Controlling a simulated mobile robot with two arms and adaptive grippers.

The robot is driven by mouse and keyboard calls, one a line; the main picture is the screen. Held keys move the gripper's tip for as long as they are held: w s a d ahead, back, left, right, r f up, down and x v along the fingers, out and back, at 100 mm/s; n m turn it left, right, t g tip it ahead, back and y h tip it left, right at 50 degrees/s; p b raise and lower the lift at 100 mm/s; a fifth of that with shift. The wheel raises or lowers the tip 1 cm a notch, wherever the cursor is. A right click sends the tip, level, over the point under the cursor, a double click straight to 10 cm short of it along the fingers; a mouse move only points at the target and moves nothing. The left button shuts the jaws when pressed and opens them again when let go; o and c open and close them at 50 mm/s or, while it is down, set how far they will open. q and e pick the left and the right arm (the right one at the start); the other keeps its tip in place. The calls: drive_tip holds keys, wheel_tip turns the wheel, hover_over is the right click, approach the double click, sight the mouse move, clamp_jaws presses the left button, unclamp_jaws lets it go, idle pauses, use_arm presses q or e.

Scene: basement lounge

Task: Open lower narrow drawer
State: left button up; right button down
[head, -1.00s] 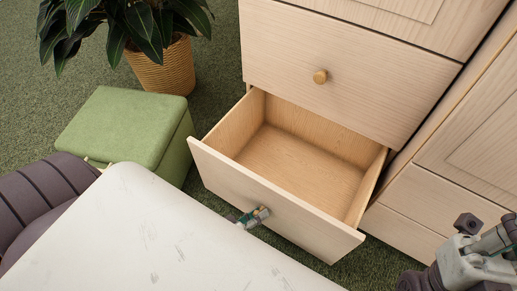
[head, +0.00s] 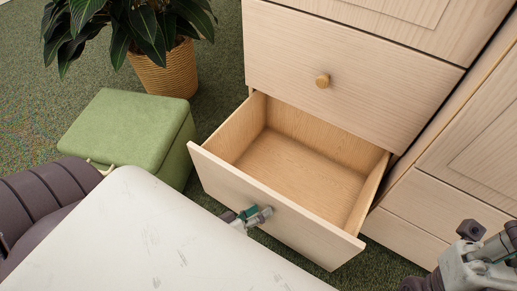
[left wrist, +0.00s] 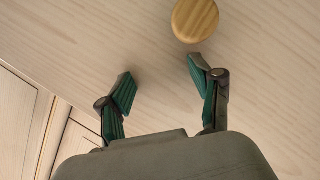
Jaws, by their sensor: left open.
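The lower narrow drawer (head: 270,203) of the pale wood cabinet is pulled out, and its inside is empty. My left gripper (head: 262,213) is at the outer face of its front panel, partly hidden by the white tabletop. In the left wrist view, the open left gripper (left wrist: 158,75) has two green-padded fingers spread apart. A round wooden knob (left wrist: 195,20) is just beyond the fingertips, nearer the right finger and not between them. My right arm's end shows at the lower right of the head view; its finger state is unclear.
The upper drawer (head: 350,75), with its own knob (head: 323,81), is closed. A white tabletop (head: 150,240) fills the near side. A green ottoman (head: 125,125) and a potted plant (head: 160,70) stand left. More cabinet fronts (head: 450,210) are at the right.

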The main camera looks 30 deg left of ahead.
sight(265, 202)
use_arm(q)
wheel_tip(265, 202, up, 4)
drive_tip(key=shift+w+r, duration=0.1)
drive_tip(key=shift+r, duration=0.05)
idle(0.6)
